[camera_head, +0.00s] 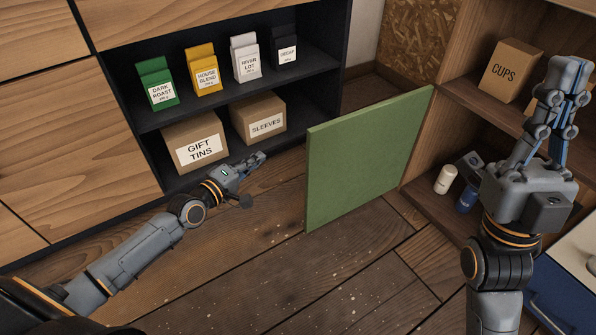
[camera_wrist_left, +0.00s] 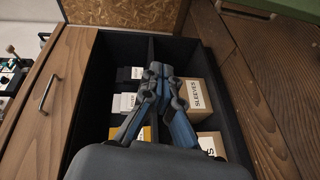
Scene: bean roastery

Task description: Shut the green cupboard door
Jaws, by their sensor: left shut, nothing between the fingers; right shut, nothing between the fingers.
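The green cupboard door (camera_head: 365,160) stands open in the head view, a flat panel above the wood floor. Its right edge meets the left front edge of the wooden cupboard (camera_head: 447,62) on the right; its free-looking left edge is nearer the dark shelf unit. My left gripper (camera_head: 259,160) is shut and empty, left of the door and apart from it, in front of the dark unit. My right gripper (camera_head: 565,75) is shut and empty, pointing up in front of the wooden cupboard, right of the door.
The dark shelf unit (camera_head: 125,105) holds several coffee bags, a gift tins box (camera_head: 195,141) and a sleeves box (camera_head: 259,117). The wooden cupboard holds a cups box (camera_head: 510,70), a white container (camera_head: 445,180) and a blue one (camera_head: 467,197). Floor before the door is clear.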

